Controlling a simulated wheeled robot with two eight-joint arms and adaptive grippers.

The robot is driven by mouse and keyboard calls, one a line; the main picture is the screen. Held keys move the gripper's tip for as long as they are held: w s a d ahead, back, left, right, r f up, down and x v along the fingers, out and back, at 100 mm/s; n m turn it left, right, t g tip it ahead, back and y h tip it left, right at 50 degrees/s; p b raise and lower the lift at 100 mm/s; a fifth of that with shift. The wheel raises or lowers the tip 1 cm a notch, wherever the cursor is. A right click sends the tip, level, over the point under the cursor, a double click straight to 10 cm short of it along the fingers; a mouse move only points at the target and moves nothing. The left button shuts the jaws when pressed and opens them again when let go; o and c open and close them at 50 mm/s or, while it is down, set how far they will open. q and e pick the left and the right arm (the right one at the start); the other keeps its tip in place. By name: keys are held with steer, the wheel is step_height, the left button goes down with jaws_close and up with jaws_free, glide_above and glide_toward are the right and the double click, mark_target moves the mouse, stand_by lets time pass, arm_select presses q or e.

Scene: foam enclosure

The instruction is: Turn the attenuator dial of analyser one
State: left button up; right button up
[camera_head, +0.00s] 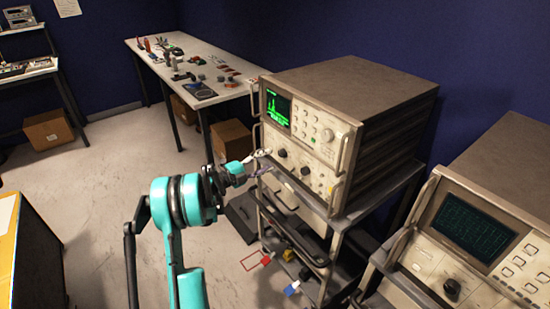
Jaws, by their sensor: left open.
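A beige analyser (350,90) with a green trace on its screen stands on a metal cart in the middle of the head view. I cannot read which is the attenuator dial. My left gripper (262,163) is open at the panel's lower left, with its fingers pointing toward the dark knobs. I cannot tell whether it touches the panel. My right gripper is out of view.
A second analyser (505,190) with a black knob (452,289) stands at the lower right. Metal handles edge both panels. The cart (322,252) has lower shelves. A white bench (225,82) with small items stands behind, with cardboard boxes below. The floor at left is mostly clear.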

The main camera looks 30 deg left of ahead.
arm_select(q)
steer(key=v, duration=0.6)
stand_by(0.3)
steer(key=d+r+n+t+y, duration=0.1)
steer(key=d+r+n+y, duration=0.3)
steer(key=r, duration=0.4)
steer(key=d+r+n+t+y, duration=0.1)
steer(key=r+n+y, duration=0.3)
steer(key=r+n, duration=0.25)
steer(key=d+r+n+t+y, duration=0.1)
steer(key=d+r+n+y, duration=0.25)
steer(key=r, duration=0.45)
steer(key=s+d+f+n+g+h, duration=0.2)
steer(key=s+d+f+g, duration=0.4)
steer(key=s+d+f, duration=0.4)
steer(key=s+d+f+n+g+h, duration=0.2)
steer(key=s+d+f+n+g, duration=0.2)
steer(key=s+d+f, duration=0.7)
steer(key=s+d+g, duration=0.2)
steer(key=s, duration=0.4)
steer(key=shift+s+d+n+g+h, duration=0.3)
steer(key=shift+n+h, duration=0.05)
steer(key=shift+n, duration=0.05)
steer(key=shift+f, duration=0.1)
